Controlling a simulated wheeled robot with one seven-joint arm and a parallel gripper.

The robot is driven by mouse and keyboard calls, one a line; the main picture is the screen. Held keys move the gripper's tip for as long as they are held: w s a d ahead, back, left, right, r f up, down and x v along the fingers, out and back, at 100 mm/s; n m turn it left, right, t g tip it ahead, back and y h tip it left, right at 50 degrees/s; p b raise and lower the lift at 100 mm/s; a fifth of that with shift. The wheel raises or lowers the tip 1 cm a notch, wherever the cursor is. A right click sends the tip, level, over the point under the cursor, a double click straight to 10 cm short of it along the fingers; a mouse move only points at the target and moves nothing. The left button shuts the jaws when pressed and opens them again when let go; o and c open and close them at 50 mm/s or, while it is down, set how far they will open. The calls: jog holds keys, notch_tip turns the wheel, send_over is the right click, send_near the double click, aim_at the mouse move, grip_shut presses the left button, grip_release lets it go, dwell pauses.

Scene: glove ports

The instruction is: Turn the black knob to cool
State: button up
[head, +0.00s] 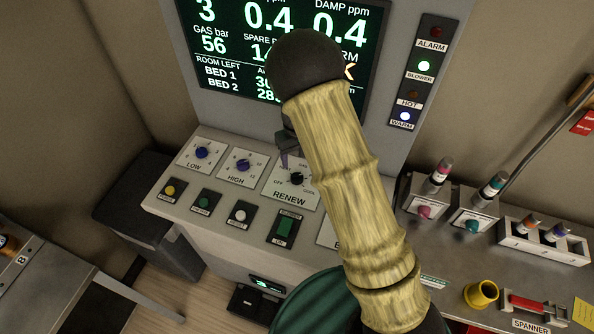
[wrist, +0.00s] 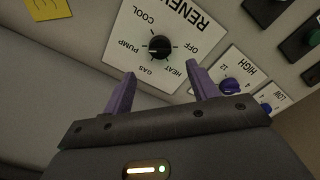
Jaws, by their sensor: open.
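The black knob (head: 297,178) sits on the white RENEW plate (head: 282,196) of the sloped panel. In the wrist view the black knob (wrist: 159,47) is seen face on, with the labels OFF, HEAT, GAS, PUMP and COOL around it; COOL is at its upper left in that view. I cannot tell for sure which label the knob points at. My gripper (wrist: 161,69) is open and empty, its two purple fingers apart on either side below the knob in the picture. In the head view my gripper (head: 289,158) is partly hidden behind my arm, close to the knob.
Blue LOW (head: 201,153) and HIGH (head: 243,165) knobs sit left of the RENEW plate. Several push buttons line the row below, including a green one (head: 285,228). A display screen (head: 238,50) stands behind. My arm hides part of the panel's right side.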

aim_at(297, 175)
notch_tip(297, 175, down, 9)
jog(key=shift+r+p, duration=0.1)
jog(key=shift+p, duration=1.1)
jog(key=c, duration=1)
